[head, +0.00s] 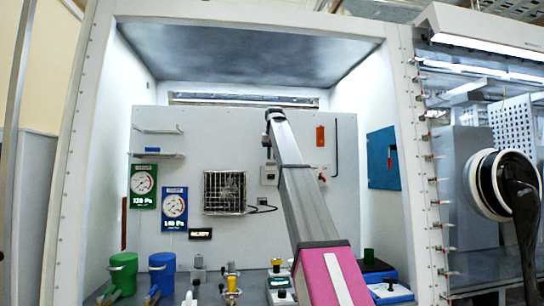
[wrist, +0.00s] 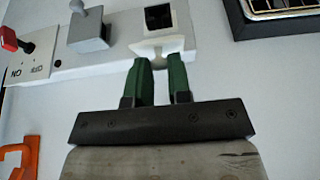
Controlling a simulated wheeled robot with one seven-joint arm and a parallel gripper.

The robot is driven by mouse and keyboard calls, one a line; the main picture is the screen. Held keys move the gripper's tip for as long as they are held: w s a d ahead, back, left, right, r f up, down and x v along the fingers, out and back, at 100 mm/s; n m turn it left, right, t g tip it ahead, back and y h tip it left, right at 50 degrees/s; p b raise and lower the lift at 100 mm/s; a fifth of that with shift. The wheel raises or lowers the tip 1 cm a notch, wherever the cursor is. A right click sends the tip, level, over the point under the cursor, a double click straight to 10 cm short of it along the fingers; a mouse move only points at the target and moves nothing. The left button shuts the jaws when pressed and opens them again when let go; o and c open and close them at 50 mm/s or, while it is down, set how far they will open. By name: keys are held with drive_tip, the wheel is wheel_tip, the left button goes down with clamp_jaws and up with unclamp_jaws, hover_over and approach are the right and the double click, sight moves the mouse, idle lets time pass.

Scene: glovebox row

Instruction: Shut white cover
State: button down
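The white cover (wrist: 158,47) shows in the wrist view as a small flap standing out from the panel below a black square socket (wrist: 159,17). The socket face is uncovered. My gripper (wrist: 159,64) has two green fingers with a gap between them, and their tips are right at the near edge of the cover. I cannot tell whether they touch it. No object is clearly clamped between them. In the head view my arm reaches to the back wall and hides much of the socket area.
On the same panel are a grey lever switch (wrist: 90,32) and a red-handled ON/OFF switch (wrist: 32,55). A caged fan (head: 225,193) hangs left of my arm. An orange bracket (head: 320,136) is on the wall to the right. Bottles and valves line the bench below.

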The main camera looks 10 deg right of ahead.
drive_tip(key=shift+s+f, duration=0.1)
drive_tip(key=shift+s+f+t, duration=0.55)
drive_tip(key=shift+s+t, duration=0.2)
drive_tip(key=shift+t, duration=0.35)
drive_tip(key=s+f+t, duration=0.1)
drive_tip(key=t, duration=0.1)
drive_tip(key=s+f+t, duration=0.1)
drive_tip(key=f+t, duration=0.1)
drive_tip(key=t, duration=0.1)
drive_tip(key=shift+s, duration=0.2)
drive_tip(key=t, duration=1.4)
approach(274, 164)
drive_tip(key=shift+w+a+f, duration=0.2)
drive_tip(key=shift+w+f, duration=0.15)
drive_tip(key=shift+w, duration=0.4)
drive_tip(key=shift+w+a+f, duration=0.2)
drive_tip(key=shift+w+f, duration=0.2)
drive_tip(key=shift+w, duration=0.3)
drive_tip(key=shift+w+a+f, duration=0.2)
drive_tip(key=shift+w+f, duration=0.15)
drive_tip(key=shift+w, duration=0.4)
